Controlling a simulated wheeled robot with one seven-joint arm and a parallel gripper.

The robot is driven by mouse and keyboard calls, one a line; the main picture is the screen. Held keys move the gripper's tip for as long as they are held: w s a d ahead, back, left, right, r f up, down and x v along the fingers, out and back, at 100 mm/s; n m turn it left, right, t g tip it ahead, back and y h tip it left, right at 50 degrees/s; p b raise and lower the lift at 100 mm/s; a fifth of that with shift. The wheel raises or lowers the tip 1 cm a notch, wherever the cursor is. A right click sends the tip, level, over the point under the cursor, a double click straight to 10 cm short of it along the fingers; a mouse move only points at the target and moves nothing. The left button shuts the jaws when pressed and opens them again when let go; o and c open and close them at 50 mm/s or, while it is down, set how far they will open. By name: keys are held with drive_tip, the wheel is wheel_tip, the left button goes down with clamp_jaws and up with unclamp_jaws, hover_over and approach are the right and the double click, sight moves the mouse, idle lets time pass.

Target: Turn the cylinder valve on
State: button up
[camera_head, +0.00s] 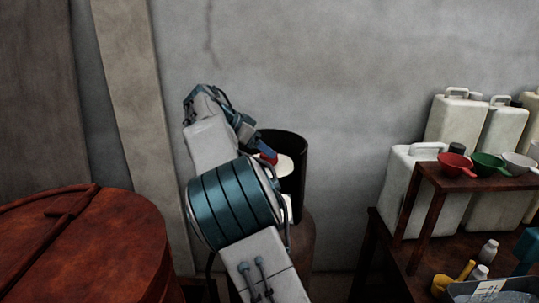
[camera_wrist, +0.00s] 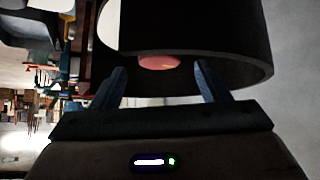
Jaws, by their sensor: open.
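A dark, open collar (camera_head: 293,150) stands on top of a brownish cylinder (camera_head: 303,245) against the wall, mostly behind my arm. A small red part (camera_head: 268,158), likely the valve handwheel, shows at the collar's left side, close to my gripper. In the wrist view the dark collar (camera_wrist: 225,45) fills the top, and a rounded reddish part (camera_wrist: 158,62) shows under its edge. My gripper (camera_wrist: 160,78) is open. Its two fingers stand apart on either side of the reddish part, with nothing visible gripped. I cannot tell whether they touch it.
A large rust-red lidded vat (camera_head: 95,245) stands at the left. At the right, a dark table (camera_head: 400,250) holds white jerrycans (camera_head: 455,120), a small shelf with red (camera_head: 455,165) and green (camera_head: 488,165) scoops, and small bottles. The grey wall is close behind the cylinder.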

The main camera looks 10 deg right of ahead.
drive_tip(key=shift+x, duration=2.35)
drive_tip(key=c, duration=1)
